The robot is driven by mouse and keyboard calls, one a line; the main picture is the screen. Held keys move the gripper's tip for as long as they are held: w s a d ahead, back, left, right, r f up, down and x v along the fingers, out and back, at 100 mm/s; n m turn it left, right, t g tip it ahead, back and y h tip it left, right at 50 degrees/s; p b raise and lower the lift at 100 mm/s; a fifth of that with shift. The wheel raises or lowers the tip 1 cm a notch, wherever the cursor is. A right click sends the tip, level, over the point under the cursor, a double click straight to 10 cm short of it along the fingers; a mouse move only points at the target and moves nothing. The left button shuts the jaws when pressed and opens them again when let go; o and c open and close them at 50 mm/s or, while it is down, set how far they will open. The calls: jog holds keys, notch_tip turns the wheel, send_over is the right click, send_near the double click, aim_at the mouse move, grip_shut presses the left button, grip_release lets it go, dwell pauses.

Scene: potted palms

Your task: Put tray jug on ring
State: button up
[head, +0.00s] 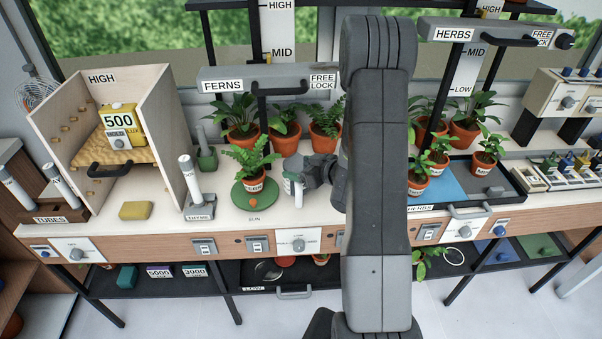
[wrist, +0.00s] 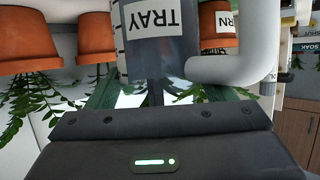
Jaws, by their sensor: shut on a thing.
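The tray jug (wrist: 160,45) is a grey jug with a white TRAY label and a white curved handle (wrist: 245,65); it appears upside down in the wrist view. In the head view its white handle (head: 298,193) shows just right of the green disc, with most of its body hidden by my gripper. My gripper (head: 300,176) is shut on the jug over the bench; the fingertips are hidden. A white ring outline (head: 454,257) shows on the lower shelf at the right. I cannot tell whether this is the task's ring.
A potted fern (head: 251,170) stands on the green disc (head: 244,203) close left of the jug. Several potted plants (head: 285,135) stand behind it. The herbs tray (head: 480,195) is at the right. A yellow sponge (head: 135,210) and tall wooden box (head: 160,95) are left.

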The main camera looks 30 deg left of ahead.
jog(key=shift+f, duration=1.2)
jog(key=shift+f, duration=0.15)
jog(key=o, duration=1.1)
jog(key=shift+o, duration=0.2)
